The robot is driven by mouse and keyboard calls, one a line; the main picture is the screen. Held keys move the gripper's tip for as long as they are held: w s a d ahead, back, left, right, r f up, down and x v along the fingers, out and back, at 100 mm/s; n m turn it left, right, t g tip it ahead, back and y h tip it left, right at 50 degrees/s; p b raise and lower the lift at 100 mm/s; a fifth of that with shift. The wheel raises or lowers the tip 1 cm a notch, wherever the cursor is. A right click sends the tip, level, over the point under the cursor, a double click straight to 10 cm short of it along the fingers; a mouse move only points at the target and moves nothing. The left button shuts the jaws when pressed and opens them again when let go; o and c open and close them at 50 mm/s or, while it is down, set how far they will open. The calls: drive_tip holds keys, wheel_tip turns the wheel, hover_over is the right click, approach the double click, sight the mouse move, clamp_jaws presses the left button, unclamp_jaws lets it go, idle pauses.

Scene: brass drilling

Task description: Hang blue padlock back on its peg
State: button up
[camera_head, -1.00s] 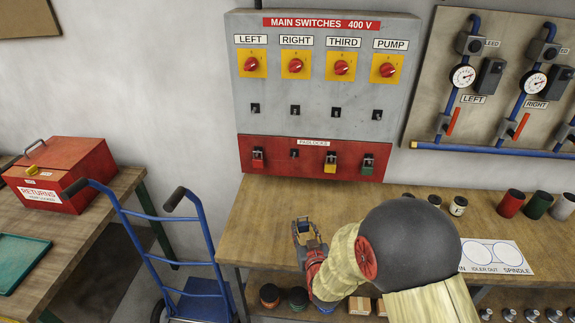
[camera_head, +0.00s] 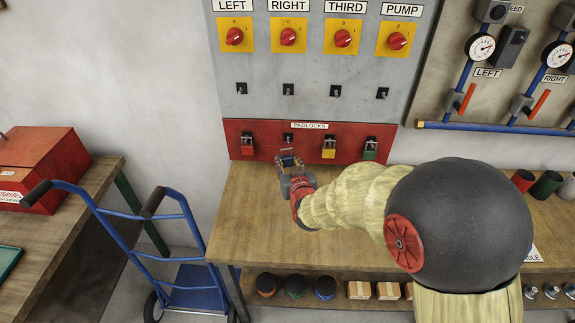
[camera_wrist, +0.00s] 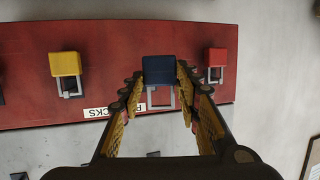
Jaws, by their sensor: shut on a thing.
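The blue padlock (camera_wrist: 159,70) is between the fingertips of my gripper (camera_wrist: 160,88) in the wrist view, its grey shackle pointing down in that picture. My gripper is shut on it. In the head view my gripper (camera_head: 291,170) is in front of the red padlock strip (camera_head: 240,135), just below its second peg (camera_head: 288,138), which looks empty. The padlock is hard to make out there. Whether the shackle touches the peg cannot be told.
A red padlock (camera_head: 247,148) hangs left of that peg. A yellow padlock (camera_head: 328,150) and a green padlock (camera_head: 370,152) hang to its right. The wooden bench (camera_head: 245,215) is below. A blue hand truck (camera_head: 195,285) stands left.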

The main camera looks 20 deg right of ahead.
drive_tip(key=shift+w+d+f, duration=0.1)
drive_tip(key=shift+w+d, duration=0.2)
drive_tip(key=shift+w, duration=0.65)
drive_tip(key=shift+w+d+f, duration=0.1)
drive_tip(key=shift+w+d, duration=0.25)
drive_tip(key=shift+w, duration=0.55)
drive_tip(key=shift+w+d+f, duration=0.1)
drive_tip(key=shift+w+d, duration=0.2)
drive_tip(key=shift+w, duration=0.65)
drive_tip(key=shift+w+d+f+b, duration=0.15)
drive_tip(key=shift+w+f+b, duration=0.35)
drive_tip(key=shift+b, duration=0.3)
drive_tip(key=shift+w, duration=0.1)
drive_tip(key=shift+r, duration=0.1)
drive_tip(key=o, duration=1.3)
drive_tip(key=shift+o, duration=0.2)
